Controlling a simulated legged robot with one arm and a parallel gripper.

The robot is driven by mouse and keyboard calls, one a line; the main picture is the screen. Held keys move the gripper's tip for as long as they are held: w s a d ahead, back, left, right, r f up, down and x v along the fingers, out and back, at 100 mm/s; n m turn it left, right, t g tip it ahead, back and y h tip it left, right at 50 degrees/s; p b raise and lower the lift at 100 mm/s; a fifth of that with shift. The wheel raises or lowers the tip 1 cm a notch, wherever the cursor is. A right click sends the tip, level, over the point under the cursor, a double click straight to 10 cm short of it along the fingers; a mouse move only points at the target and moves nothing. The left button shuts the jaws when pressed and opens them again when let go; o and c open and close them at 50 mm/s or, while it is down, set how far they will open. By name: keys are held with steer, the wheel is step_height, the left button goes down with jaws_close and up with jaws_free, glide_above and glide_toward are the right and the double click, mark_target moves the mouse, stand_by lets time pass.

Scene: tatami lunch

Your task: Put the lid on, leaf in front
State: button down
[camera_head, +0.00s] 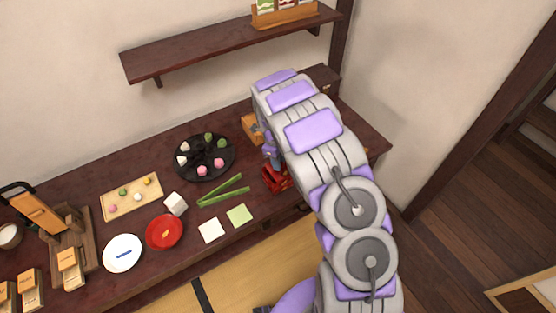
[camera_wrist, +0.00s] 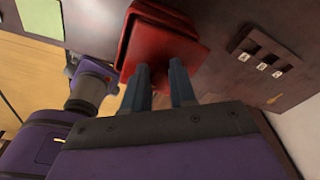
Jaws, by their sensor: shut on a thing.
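A red square lacquer piece, which looks like the lid (camera_wrist: 165,52), fills the upper middle of the wrist view. My gripper (camera_wrist: 160,75) is shut on its near edge, one finger to each side. A second red layer shows just behind it, and I cannot tell whether the two touch. In the head view the red lacquer (camera_head: 275,179) shows only partly, low beside my arm at the right part of the dark table (camera_head: 300,205). My arm hides the rest and most of the gripper there. No leaf mark can be made out on the red faces.
A round black tray of sweets (camera_head: 183,172) lies left of the red piece. Green strips (camera_head: 225,191), a white sheet (camera_head: 211,230), a green sheet (camera_head: 239,215), a red plate (camera_head: 164,245) and a white plate (camera_head: 122,266) lie nearer. A wall shelf (camera_head: 220,45) hangs above.

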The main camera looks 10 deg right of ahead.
steer(key=shift+f, duration=0.1)
steer(key=shift+a+f, duration=0.1)
steer(key=shift+a, duration=0.05)
steer(key=c, duration=0.8)
jaws_free()
steer(key=shift+a, duration=0.15)
steer(key=shift+c, duration=0.2)
steer(key=shift+r, duration=0.25)
steer(key=r+p, duration=0.1)
steer(key=r, duration=0.4)
steer(key=w+a+r+p, duration=0.1)
steer(key=r, duration=0.5)
steer(key=r+p, duration=0.1)
steer(key=r, duration=0.4)
steer(key=shift+w+a+r, duration=0.2)
steer(key=shift+w+r, duration=0.05)
steer(key=shift+r, duration=0.1)
